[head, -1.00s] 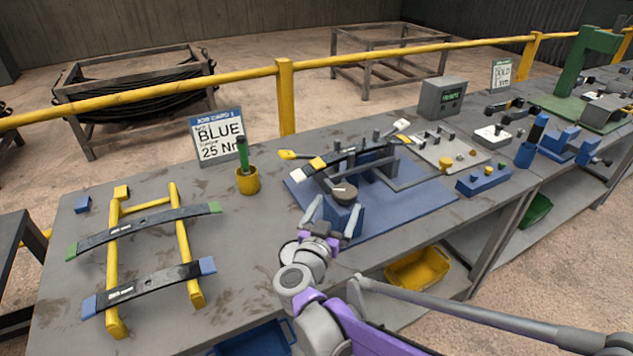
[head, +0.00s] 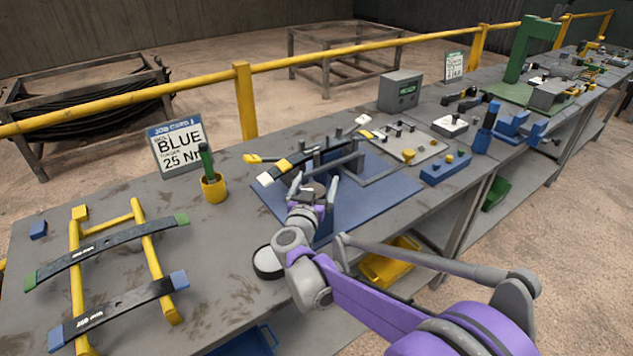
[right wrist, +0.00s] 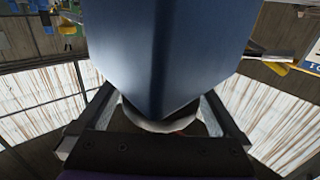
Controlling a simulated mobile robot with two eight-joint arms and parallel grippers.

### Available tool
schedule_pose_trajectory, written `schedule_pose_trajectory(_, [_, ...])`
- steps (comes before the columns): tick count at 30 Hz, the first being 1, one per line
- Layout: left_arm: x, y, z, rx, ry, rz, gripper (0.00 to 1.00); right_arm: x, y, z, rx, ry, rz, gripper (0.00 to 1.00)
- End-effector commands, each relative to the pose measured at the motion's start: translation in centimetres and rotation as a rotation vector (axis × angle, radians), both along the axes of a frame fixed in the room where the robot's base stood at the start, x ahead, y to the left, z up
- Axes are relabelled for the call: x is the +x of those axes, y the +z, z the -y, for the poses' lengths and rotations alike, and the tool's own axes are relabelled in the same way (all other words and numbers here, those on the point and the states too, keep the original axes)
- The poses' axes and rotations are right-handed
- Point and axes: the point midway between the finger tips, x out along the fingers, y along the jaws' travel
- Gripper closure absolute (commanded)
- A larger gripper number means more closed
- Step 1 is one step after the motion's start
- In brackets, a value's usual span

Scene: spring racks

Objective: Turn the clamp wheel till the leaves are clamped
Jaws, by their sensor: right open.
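The clamp wheel (head: 313,190) is a dark, small wheel with a greyish top on the blue clamp fixture (head: 328,228). My right gripper (head: 314,186) is open, with one finger on each side of the wheel; I cannot tell whether they touch it. The wheel's near side is hidden by the gripper. The dark, curved leaves (head: 314,158) lie on the fixture behind the wheel, with yellow and white marks at the left end. In the right wrist view a large blue block (right wrist: 170,50) fills the middle between the open fingers. My left gripper is not in view.
A yellow rack (head: 144,250) with two more leaves stands at the left. A yellow cup (head: 213,188) with a green tool and the BLUE 25 Nm card (head: 178,147) stand behind. A grey plate with knobs (head: 408,143) and a blue block (head: 446,168) lie to the right.

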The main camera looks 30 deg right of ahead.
Motion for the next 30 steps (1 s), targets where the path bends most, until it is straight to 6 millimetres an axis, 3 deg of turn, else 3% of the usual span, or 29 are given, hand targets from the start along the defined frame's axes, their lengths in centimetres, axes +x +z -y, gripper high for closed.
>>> schedule_pose_trajectory(9, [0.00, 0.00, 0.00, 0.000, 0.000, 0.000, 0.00, 0.17, 0.00, 0.18, 0.000, 0.000, 0.000, 0.02])
schedule_pose_trajectory(21, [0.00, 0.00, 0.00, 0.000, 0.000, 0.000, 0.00, 0.16, -0.01, 0.17, 0.000, 0.000, 0.000, 0.74])
schedule_pose_trajectory(30, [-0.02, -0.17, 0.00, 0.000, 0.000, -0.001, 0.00, 0.12, -0.06, 0.19, -0.001, -0.035, -0.001, 0.75])
